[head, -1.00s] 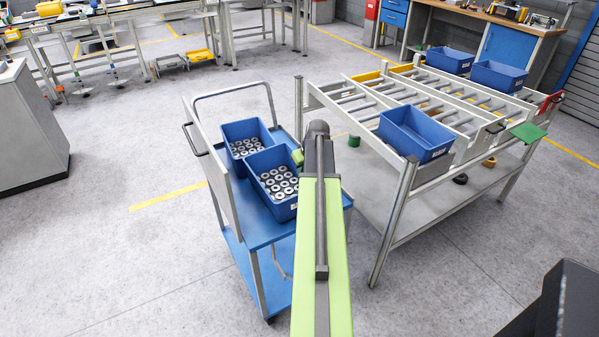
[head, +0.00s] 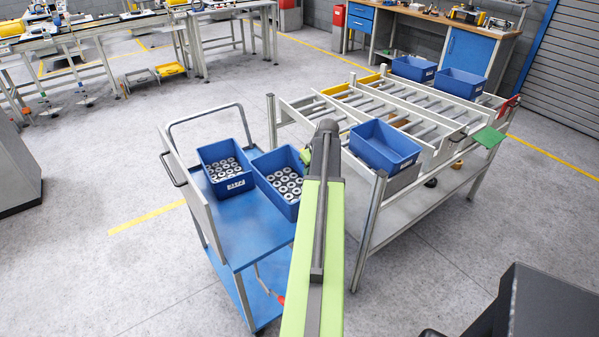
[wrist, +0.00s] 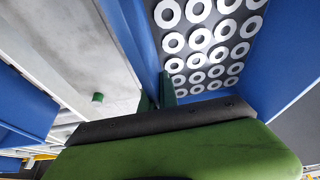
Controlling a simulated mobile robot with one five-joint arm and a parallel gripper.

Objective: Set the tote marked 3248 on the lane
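A blue tote of metal rings (head: 281,196) is at the right side of the blue cart, close beside my arm. It also shows in the wrist view (wrist: 285,60). My gripper (head: 306,156) is at its right wall; in the wrist view the fingers (wrist: 157,95) straddle that wall and look closed on it. The tote appears raised off the cart top, though its underside is partly hidden. I cannot read its number. The roller lane rack (head: 330,110) stands to the right, with its near lane beyond my arm.
A second ring-filled tote (head: 221,184) with an unclear label stands on the cart (head: 225,222). An empty blue tote (head: 392,166) sits at the rack's near end, and two more (head: 414,70) (head: 462,86) at the far side. A green plate (head: 489,137) juts from the rack's right end.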

